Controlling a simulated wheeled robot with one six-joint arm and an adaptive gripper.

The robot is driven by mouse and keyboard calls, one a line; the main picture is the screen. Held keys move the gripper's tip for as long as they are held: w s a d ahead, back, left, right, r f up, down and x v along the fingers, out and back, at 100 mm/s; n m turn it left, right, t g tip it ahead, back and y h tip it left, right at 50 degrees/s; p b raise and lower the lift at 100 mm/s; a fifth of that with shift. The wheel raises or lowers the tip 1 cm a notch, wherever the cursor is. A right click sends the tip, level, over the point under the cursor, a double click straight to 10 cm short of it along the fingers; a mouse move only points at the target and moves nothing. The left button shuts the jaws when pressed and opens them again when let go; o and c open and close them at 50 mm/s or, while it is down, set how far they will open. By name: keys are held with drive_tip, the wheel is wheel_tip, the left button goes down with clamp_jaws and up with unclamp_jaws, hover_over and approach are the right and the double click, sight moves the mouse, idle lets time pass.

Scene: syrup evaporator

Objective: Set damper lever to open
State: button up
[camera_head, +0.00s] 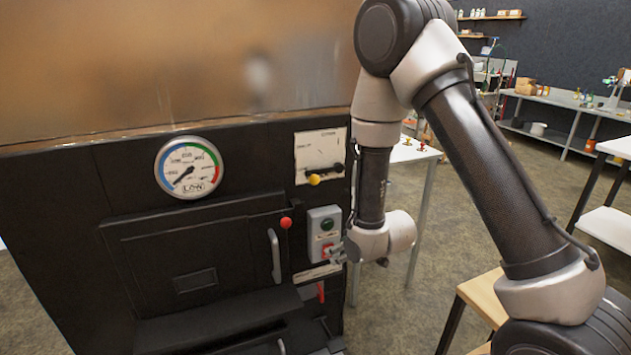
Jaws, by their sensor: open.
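A white plate (320,155) with faint, unreadable markings sits at the upper right of the black evaporator front. A lever with a yellow knob (314,180) lies nearly level along its lower edge, the knob at the left end; this looks like the damper lever. Its plate's lettering is too small to read, so I cannot tell its set position. My gripper (338,255) is below and right of the knob, in front of the grey button box, apart from the lever. It is open, small in view, and appears empty.
The grey box (316,216) has a green and a red button. A red knob (286,223), a door handle (274,256) and a gauge (189,167) are left of it. A red lever (321,290) is below. A white table (426,156) stands behind my arm.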

drive_tip(key=w+a+r+t+y, duration=0.25)
drive_tip(key=w+r+t, duration=0.25)
drive_tip(key=r, duration=0.3)
drive_tip(key=n+t+y, duration=0.1)
drive_tip(key=t+y, duration=0.1)
drive_tip(key=t, duration=0.1)
approach(317, 182)
drive_tip(key=x, duration=1)
drive_tip(key=shift+w, duration=0.3)
drive_tip(key=shift+w+a, duration=0.2)
drive_tip(key=shift+w, duration=0.15)
clamp_jaws()
